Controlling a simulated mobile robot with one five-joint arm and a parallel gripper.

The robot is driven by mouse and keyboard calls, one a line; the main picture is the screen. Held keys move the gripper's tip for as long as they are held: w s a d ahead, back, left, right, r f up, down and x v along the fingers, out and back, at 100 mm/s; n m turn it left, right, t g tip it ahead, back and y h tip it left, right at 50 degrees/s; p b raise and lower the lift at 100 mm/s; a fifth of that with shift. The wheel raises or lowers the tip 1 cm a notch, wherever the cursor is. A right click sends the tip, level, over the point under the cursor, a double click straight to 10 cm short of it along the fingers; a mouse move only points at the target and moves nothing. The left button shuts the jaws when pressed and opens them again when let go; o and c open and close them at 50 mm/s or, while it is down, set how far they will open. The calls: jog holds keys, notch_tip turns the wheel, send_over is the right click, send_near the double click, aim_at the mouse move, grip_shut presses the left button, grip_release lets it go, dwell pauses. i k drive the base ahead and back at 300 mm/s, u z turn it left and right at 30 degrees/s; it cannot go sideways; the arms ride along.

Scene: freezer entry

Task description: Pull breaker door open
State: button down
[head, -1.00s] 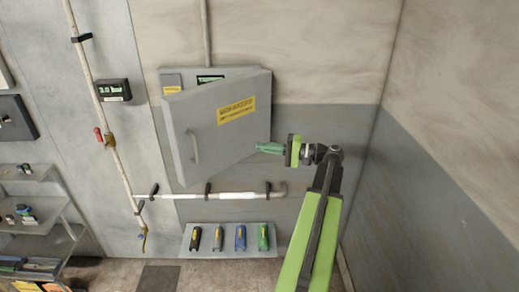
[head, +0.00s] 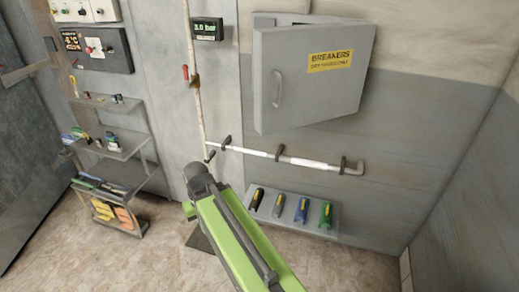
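The grey breaker door (head: 305,80) has a yellow BREAKERS label and a vertical handle (head: 277,88) near its left edge. It stands ajar, swung out from the breaker box (head: 290,19), whose top edge shows behind it. The inside of the box is hidden by the door. My green arm reaches up from the bottom, well below and left of the door, and does not touch it. My gripper's fingers are hidden beyond the end of the arm.
A white pipe rail (head: 290,158) runs along the wall below the door. Under it a ledge (head: 285,222) holds several coloured handles. A shelf rack (head: 118,150) stands at left. A wall meets the corner at right. Open floor lies in front.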

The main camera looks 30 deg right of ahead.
aim_at(304, 75)
jog(key=u, duration=0.6)
jog(key=i, duration=2.55)
jog(key=z, duration=1.2)
